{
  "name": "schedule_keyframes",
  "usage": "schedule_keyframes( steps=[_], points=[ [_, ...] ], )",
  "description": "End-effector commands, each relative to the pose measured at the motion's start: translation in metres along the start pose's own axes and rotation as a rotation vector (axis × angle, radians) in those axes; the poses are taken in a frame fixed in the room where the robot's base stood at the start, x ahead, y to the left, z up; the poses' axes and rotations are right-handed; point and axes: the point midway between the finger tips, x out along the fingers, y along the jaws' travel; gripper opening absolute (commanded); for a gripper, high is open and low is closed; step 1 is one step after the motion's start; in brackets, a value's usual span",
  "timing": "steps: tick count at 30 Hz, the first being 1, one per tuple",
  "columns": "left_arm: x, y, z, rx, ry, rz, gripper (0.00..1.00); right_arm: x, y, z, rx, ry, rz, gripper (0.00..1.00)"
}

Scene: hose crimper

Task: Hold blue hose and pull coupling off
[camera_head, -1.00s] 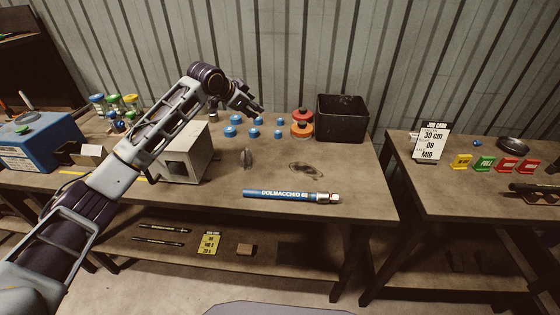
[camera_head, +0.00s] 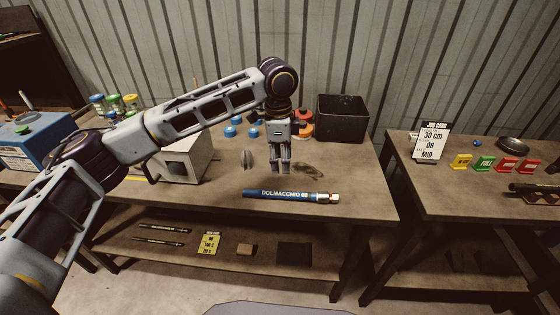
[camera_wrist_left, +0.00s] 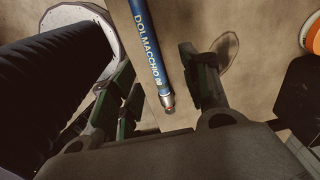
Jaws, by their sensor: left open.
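The blue hose (camera_head: 280,194) lies flat on the workbench near its front edge, with "DOLMACCHIO" lettering in white. A silver metal coupling (camera_head: 334,198) sits on its right end. My left gripper (camera_head: 280,171) points down just behind the hose's middle, open and empty. In the left wrist view the hose (camera_wrist_left: 149,42) and its coupling (camera_wrist_left: 167,101) show between the two spread fingers (camera_wrist_left: 158,84), with no visible contact. The exact height of the fingertips over the bench is hard to tell. My right gripper is not in view.
A grey box machine (camera_head: 185,163) stands left of the hose. Blue caps (camera_head: 230,131), orange rings (camera_head: 304,131) and a black bin (camera_head: 342,119) stand behind. A second table (camera_head: 450,195) with a job card (camera_head: 431,141) is to the right. The bench right of the coupling is clear.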

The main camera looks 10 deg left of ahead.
Motion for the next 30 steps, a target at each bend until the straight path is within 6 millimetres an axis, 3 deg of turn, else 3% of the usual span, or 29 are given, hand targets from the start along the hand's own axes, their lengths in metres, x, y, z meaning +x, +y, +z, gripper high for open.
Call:
schedule_keyframes(
  steps=[6,20,30],
  points=[
    [0.001,0.012,0.003,0.027,-0.045,0.032,0.46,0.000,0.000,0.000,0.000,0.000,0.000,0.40],
    [0.004,0.013,0.003,0.027,-0.046,0.033,0.46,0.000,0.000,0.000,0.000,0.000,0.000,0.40],
    [0.030,0.014,0.004,0.026,-0.046,0.034,0.46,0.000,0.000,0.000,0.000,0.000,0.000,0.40]
  ],
)
